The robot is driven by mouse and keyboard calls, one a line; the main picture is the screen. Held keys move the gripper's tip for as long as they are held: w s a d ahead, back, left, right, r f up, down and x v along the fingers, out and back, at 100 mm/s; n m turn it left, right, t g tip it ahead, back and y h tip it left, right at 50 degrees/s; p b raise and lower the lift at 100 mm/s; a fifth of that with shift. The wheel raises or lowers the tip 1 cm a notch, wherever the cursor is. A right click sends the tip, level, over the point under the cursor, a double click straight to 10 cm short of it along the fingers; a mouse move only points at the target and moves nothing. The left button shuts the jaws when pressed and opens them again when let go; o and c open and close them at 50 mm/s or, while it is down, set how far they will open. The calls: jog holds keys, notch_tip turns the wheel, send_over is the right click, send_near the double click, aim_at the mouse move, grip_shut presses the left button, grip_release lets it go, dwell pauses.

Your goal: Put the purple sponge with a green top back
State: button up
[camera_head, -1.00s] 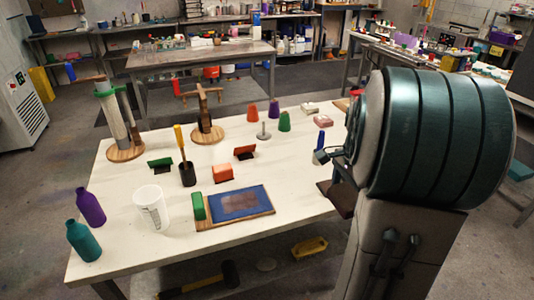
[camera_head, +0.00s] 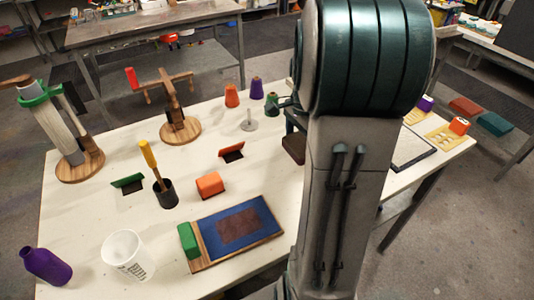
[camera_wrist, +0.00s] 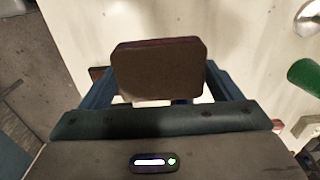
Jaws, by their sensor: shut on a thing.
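My gripper (camera_wrist: 160,90) is shut on a dark brown block (camera_wrist: 158,72) with rounded corners and a purplish upper edge. In the head view this block (camera_head: 293,148) shows at the left edge of my arm, above the white table (camera_head: 105,205). I see no green top on it, and its far side is hidden, so I cannot tell if it is the purple sponge. A small purple block (camera_head: 425,103) stands at the table's right end; its top shows no clear green.
Purple, orange and green cones (camera_head: 256,88) stand near the far edge. My arm hides the middle right.

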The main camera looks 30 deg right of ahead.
jog(key=w+a+f, duration=0.1)
jog(key=w, duration=0.1)
jog(key=w+a+f+p, duration=0.1)
jog(key=w+a+f, duration=0.3)
jog(key=w, duration=0.1)
jog(key=shift+a+f+p, duration=0.15)
jog(key=shift+a+p, duration=0.1)
jog(key=shift+p, duration=0.05)
jog(key=shift+s+f+p, duration=0.1)
jog(key=shift+f+p, duration=0.3)
jog(key=shift+f, duration=1.6)
jog(key=shift+f, duration=0.1)
jog(key=o, duration=0.5)
jog(key=shift+f, duration=0.1)
jog(key=shift+c, duration=0.2)
jog(key=shift+o, duration=1.3)
